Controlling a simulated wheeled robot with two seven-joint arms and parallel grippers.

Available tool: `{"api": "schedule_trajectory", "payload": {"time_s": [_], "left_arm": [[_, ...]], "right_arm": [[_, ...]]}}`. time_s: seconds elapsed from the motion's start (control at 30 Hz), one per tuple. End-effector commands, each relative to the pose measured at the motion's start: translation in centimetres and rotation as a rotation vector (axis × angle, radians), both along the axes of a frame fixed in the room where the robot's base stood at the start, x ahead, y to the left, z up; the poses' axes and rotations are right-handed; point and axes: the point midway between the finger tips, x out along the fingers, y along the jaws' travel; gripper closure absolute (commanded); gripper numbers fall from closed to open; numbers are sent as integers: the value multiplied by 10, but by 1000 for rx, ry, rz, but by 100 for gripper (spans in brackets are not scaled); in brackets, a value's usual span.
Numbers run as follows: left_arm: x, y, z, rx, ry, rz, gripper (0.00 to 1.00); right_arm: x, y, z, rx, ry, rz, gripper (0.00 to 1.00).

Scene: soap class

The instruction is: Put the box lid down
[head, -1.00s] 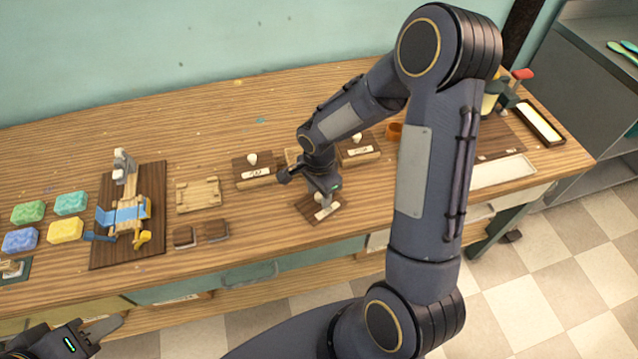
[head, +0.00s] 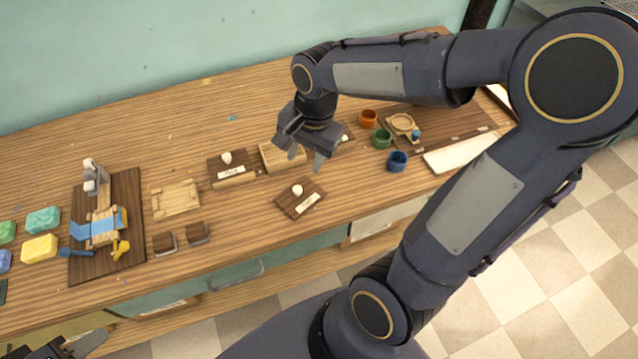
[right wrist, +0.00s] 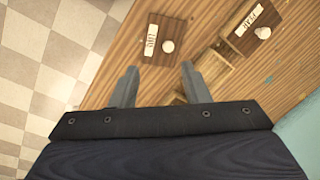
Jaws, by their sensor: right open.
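The dark wooden box lid (head: 311,189) with a white knob and a white label lies on the table in front of the boxes. It also shows in the right wrist view (right wrist: 179,28), beyond my fingertips. My right gripper (head: 306,156) is open and empty, above and behind the lid and apart from it; its two spread fingers also show in the right wrist view (right wrist: 159,70). An open light wooden box (head: 283,160) stands behind the lid, partly hidden by my right gripper. My left gripper (head: 75,346) is at the bottom left corner, partly cut off, away from the lid.
A lidded box (head: 230,172) stands left of the open box; another is mostly hidden behind my right gripper. Orange (head: 368,119), green (head: 381,139) and blue (head: 397,162) cups stand to the right. Soap bars and a cutting stand (head: 105,225) are at the left.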

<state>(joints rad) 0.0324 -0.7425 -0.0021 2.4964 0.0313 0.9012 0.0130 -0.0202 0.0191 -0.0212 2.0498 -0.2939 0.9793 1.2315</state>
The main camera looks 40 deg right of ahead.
Motion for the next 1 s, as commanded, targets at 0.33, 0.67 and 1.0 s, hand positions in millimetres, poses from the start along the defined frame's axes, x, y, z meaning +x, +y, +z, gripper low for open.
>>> {"api": "schedule_trajectory", "payload": {"time_s": [0.33,0.67,1.0], "left_arm": [[0,0,0,0,0,0,64],[0,0,0,0,0,0,64],[0,0,0,0,0,0,64]], "right_arm": [[-110,28,37,-13,-443,704,58],[-129,39,35,-74,-563,887,58],[-129,39,35,-73,-562,886,58]]}}
